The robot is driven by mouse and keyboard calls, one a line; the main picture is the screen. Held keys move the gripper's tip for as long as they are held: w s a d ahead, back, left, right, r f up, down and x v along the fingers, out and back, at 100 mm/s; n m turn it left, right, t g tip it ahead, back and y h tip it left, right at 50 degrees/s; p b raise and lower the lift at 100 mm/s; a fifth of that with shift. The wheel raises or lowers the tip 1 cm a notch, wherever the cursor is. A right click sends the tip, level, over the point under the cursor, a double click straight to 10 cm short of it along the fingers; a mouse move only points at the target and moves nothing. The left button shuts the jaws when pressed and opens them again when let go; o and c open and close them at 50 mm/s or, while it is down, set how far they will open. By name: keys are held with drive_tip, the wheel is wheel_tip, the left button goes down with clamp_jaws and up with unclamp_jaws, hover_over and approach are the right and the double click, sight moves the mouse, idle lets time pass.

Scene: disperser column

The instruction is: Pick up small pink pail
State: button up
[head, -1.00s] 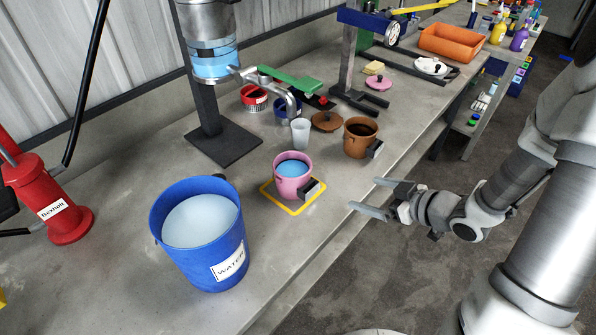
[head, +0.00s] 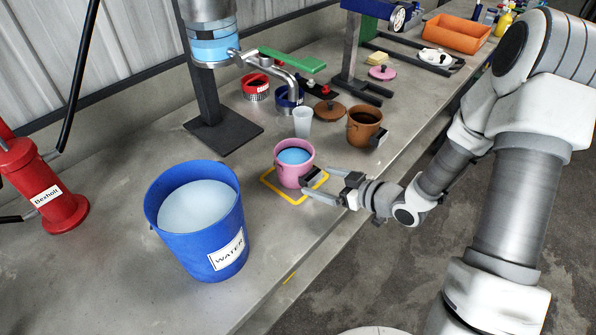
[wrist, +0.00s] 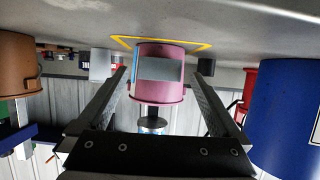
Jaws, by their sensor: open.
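The small pink pail (head: 291,165) stands upright on the bench inside a yellow square outline (head: 268,181), with blue liquid in it. A grey block-like handle (head: 313,177) is on its side toward my gripper. My gripper (head: 314,184) is open at the pail's right side, its fingertips close to the handle. In the wrist view, upside down, the pink pail (wrist: 159,84) with its grey handle plate (wrist: 160,69) lies between the two open fingers. I cannot tell whether the fingers touch it.
A large blue water bucket (head: 193,245) stands at the left. A brown pot (head: 362,130) and a clear cup (head: 302,122) stand behind the pail. A black dispenser stand (head: 222,133) with a tap is farther back. The bench front is clear.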

sight(316, 178)
drive_tip(key=shift+b+x, duration=0.4)
drive_tip(key=shift+x, duration=2.3)
drive_tip(key=shift+r, duration=0.15)
clamp_jaws()
